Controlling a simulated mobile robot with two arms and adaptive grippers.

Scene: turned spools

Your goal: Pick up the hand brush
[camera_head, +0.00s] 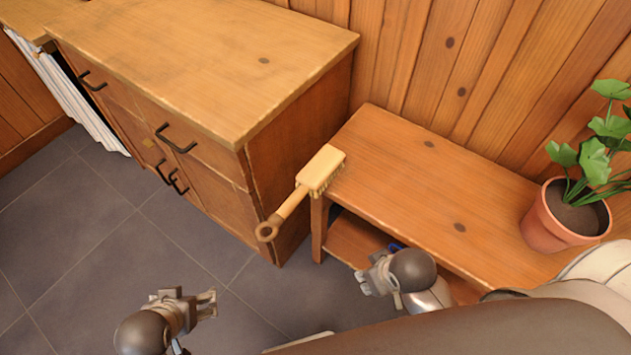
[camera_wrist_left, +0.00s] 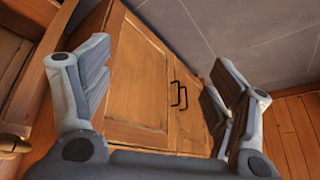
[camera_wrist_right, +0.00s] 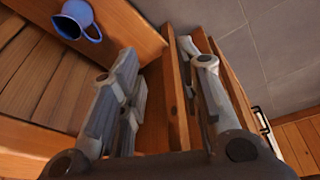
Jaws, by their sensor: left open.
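The hand brush (camera_head: 322,170) has a pale wooden block with bristles and a tan handle ending in a ring. In the head view its block lies on the left end of the wooden bench (camera_head: 440,190), and its handle juts out past the edge over the floor. My left gripper (camera_head: 213,303) is open and empty, below and left of the handle, apart from it. Its spread fingers show in the left wrist view (camera_wrist_left: 160,85). My right gripper (camera_head: 363,280) is in front of the bench; its fingers stand apart and empty in the right wrist view (camera_wrist_right: 165,75).
A wooden cabinet (camera_head: 210,60) with black handles stands left of the bench. A potted plant (camera_head: 560,215) is on the bench's right end. The grey tiled floor (camera_head: 90,240) is clear at left.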

